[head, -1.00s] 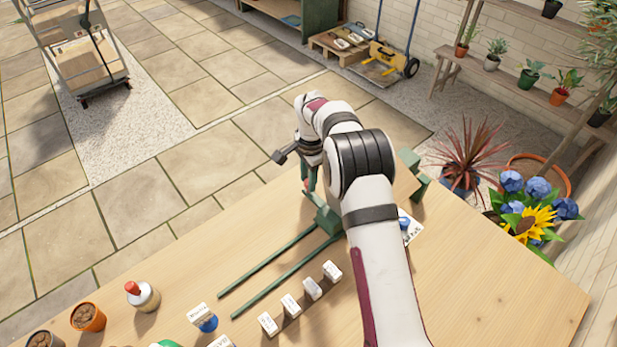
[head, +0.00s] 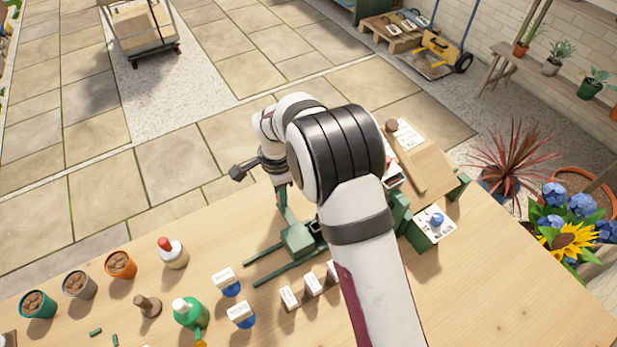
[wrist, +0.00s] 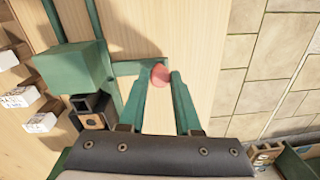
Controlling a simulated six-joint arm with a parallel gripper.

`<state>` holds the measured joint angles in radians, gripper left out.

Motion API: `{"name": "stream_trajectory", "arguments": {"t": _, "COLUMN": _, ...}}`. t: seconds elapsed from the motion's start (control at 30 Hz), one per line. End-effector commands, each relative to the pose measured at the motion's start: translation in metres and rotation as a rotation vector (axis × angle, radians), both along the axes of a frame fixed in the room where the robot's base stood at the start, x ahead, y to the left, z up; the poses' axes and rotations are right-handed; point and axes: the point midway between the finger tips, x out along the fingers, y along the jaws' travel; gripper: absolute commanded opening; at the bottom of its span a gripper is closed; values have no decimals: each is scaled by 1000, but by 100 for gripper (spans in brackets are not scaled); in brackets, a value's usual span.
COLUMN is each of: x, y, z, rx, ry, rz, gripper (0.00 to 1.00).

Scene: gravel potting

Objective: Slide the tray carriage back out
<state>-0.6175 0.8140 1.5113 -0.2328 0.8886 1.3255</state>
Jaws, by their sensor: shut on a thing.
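The tray carriage, a green block (head: 297,240), sits on two green rails (head: 262,253) on the wooden table. A short stretch of the rails shows to its lower left. In the wrist view the carriage (wrist: 72,72) is at the left, and a green bar runs from it towards a round red knob (wrist: 159,75). My gripper (wrist: 164,76) is shut on the red knob, one green finger on each side. In the head view my gripper (head: 281,196) shows only in part beside the carriage, and my arm hides the right part of the rails.
White label blocks (head: 289,298) stand close to the near side of the rails. A red-capped bottle (head: 173,253) and several pots (head: 120,265) stand to the left. A green stand with a wooden board (head: 425,168) is to the right. The table's front right is clear.

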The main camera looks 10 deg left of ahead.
Motion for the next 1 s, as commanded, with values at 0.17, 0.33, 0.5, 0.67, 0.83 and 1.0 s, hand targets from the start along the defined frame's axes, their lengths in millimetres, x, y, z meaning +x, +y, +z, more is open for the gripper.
{"name": "stream_trajectory", "arguments": {"t": 0.17, "x": -28, "y": 28, "z": 0, "rx": -1, "ry": 1, "rz": 3, "gripper": 0}}
{"name": "stream_trajectory", "arguments": {"t": 0.33, "x": -48, "y": 47, "z": 0, "rx": -1, "ry": 1, "rz": 1, "gripper": 0}}
{"name": "stream_trajectory", "arguments": {"t": 0.5, "x": -59, "y": 59, "z": 0, "rx": -1, "ry": 1, "rz": 1, "gripper": 0}}
{"name": "stream_trajectory", "arguments": {"t": 0.67, "x": -64, "y": 64, "z": 0, "rx": -1, "ry": 1, "rz": 0, "gripper": 0}}
{"name": "stream_trajectory", "arguments": {"t": 0.83, "x": -65, "y": 65, "z": 0, "rx": -1, "ry": 1, "rz": -1, "gripper": 0}}
{"name": "stream_trajectory", "arguments": {"t": 1.0, "x": -65, "y": 65, "z": 0, "rx": -1, "ry": 1, "rz": -1, "gripper": 0}}
